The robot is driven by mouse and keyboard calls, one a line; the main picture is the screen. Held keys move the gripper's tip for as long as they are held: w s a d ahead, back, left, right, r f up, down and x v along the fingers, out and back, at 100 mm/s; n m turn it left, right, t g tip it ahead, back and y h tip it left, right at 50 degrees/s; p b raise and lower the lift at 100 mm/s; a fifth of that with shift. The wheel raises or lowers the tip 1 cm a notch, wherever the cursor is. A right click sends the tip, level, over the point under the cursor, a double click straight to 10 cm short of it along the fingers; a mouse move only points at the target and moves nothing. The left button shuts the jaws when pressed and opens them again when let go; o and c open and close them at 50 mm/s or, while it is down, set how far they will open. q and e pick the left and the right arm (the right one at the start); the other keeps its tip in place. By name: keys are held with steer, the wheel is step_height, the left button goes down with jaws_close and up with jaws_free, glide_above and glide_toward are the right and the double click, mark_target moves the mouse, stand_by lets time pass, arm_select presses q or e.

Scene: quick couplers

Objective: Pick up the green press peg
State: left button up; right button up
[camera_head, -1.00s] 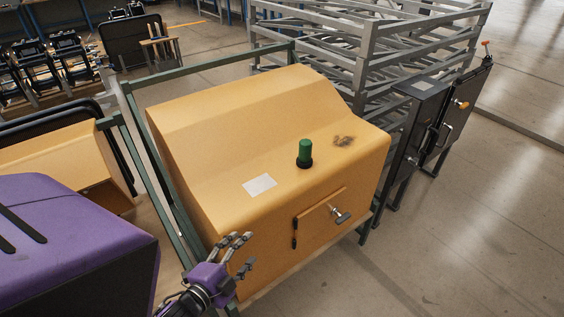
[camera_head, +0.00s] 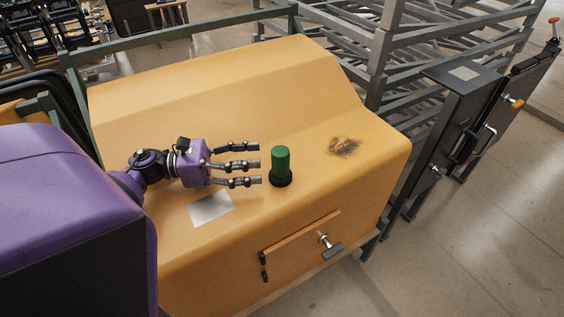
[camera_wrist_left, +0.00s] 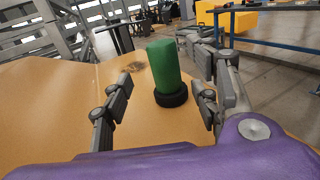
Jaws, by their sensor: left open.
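The green press peg (camera_head: 281,160) stands upright in a black ring (camera_head: 281,180) on the sloped top of the yellow housing (camera_head: 230,90). My left gripper (camera_head: 258,165) is open and empty just left of the peg, with its fingers pointing at it. In the left wrist view the peg (camera_wrist_left: 163,68) stands ahead, between the spread fingers of the gripper (camera_wrist_left: 160,105), in its black ring (camera_wrist_left: 171,97). I cannot see the fingers touching the peg. My right gripper is not in view.
A white label (camera_head: 211,208) lies on the housing below my gripper. A dark smudge (camera_head: 344,146) is right of the peg. A handle with a knob (camera_head: 326,243) is on the front face. A grey metal rack (camera_head: 430,60) and a dark panel (camera_head: 450,130) stand at the right.

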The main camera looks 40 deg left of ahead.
mark_target(278, 157)
arm_select(q)
steer(key=x, duration=0.2)
steer(key=p+x, duration=0.1)
steer(key=x, duration=0.1)
steer(key=p+x, duration=0.1)
steer(key=x, duration=0.2)
steer(key=shift+s+d+r, duration=0.2)
steer(key=shift+s+r, duration=0.05)
steer(key=shift+w+d+f+p, duration=0.15)
steer(key=shift+w+d+p, duration=0.05)
steer(key=shift+p, duration=0.1)
steer(key=shift+c, duration=0.3)
steer(key=c, duration=1.3)
steer(key=shift+o, duration=0.2)
